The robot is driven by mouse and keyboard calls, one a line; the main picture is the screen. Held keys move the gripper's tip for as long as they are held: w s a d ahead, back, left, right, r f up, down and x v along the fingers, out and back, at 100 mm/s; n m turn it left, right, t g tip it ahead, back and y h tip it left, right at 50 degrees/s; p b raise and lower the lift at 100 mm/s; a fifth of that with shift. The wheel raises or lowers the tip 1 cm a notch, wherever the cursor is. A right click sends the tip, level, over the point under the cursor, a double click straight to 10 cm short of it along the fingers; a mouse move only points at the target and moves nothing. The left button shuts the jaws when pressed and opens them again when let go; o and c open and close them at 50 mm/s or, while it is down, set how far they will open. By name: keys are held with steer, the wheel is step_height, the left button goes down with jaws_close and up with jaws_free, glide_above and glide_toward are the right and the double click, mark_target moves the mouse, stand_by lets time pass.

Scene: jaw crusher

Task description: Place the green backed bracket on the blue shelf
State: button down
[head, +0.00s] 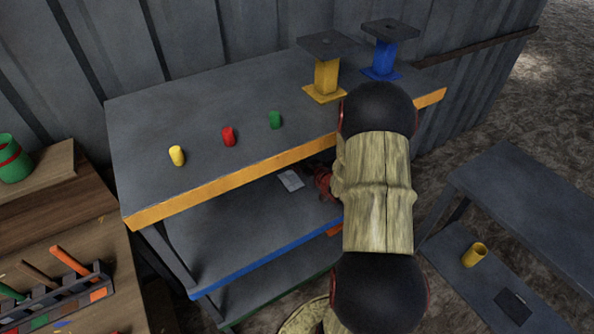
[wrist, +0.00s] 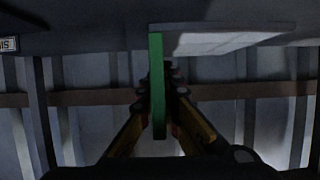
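The blue shelf (head: 232,232) is the middle level of the rack in the head view, marked by its blue front edge.
The orange-edged top shelf (head: 190,200) is over my gripper and carries yellow, red and green cylinders and two stands. A green-edged shelf (head: 285,292) is below. A wooden bench (head: 50,225) stands left.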

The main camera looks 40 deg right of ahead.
steer(key=shift+w+d+f+b, duration=0.2)
steer(key=shift+f+b, duration=0.3)
steer(key=shift+f, duration=0.5)
steer(key=shift+w+d+f+b, duration=0.15)
steer(key=shift+f+b, duration=0.3)
steer(key=shift+f, duration=0.5)
steer(key=shift+s, duration=0.1)
steer(key=shift+f, duration=0.15)
steer(key=c, duration=2)
jaws_free()
steer(key=shift+c, duration=0.2)
